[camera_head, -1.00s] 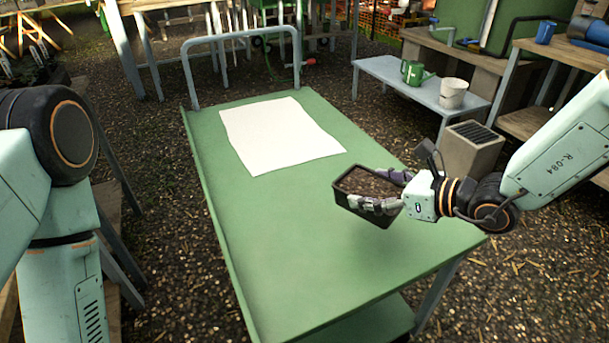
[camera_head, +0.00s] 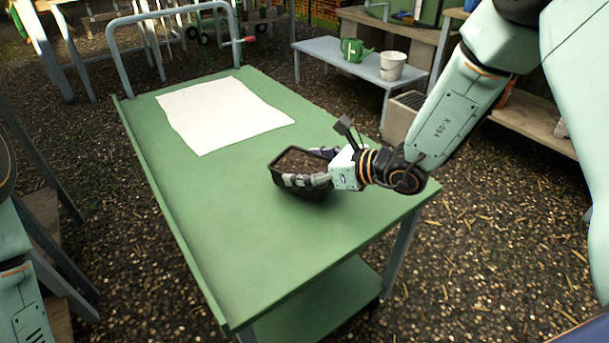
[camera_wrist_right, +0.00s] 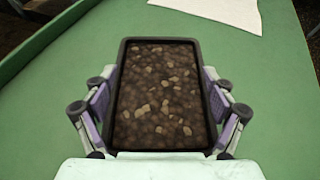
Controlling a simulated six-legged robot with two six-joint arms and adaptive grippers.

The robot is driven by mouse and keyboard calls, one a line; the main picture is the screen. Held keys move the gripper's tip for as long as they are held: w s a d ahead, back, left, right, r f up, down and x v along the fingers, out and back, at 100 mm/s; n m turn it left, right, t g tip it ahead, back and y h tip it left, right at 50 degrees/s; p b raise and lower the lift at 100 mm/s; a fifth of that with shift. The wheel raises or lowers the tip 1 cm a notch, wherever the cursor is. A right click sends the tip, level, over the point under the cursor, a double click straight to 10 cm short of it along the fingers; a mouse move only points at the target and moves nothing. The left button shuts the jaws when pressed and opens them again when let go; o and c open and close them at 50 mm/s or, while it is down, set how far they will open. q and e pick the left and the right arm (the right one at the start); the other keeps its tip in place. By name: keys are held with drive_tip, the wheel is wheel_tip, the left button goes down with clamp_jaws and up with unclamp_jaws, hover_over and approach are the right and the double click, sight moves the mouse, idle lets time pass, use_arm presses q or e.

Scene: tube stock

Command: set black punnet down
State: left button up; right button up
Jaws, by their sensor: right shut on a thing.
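The black punnet (camera_head: 300,165) is a small rectangular tray filled with brown, stony soil. My right gripper (camera_head: 310,167) is shut on it, with one finger along each long side. In the right wrist view the punnet (camera_wrist_right: 160,100) sits level between the purple-padded fingers of the gripper (camera_wrist_right: 160,108). The punnet is over the green table (camera_head: 240,240), near its right side; I cannot tell whether its base touches the top. My left gripper is not in view; only part of my left arm shows at the left edge.
A white sheet (camera_head: 222,115) lies flat on the table beyond the punnet. The near part of the tabletop is clear. A grey bench (camera_head: 330,58) with a green watering can (camera_head: 354,49) and a white bucket (camera_head: 392,66) stands behind. A metal rail (camera_head: 112,50) rises at the table's far end.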

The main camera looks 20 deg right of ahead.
drive_tip(key=shift+a+f, duration=0.15)
drive_tip(key=shift+f, duration=0.7)
drive_tip(key=shift+w+a+f, duration=0.1)
drive_tip(key=shift+a+f, duration=0.05)
drive_tip(key=shift+d, duration=0.2)
drive_tip(key=shift+f+b, duration=0.1)
drive_tip(key=shift+b, duration=0.3)
drive_tip(key=o, duration=1.2)
drive_tip(key=shift+a, duration=0.15)
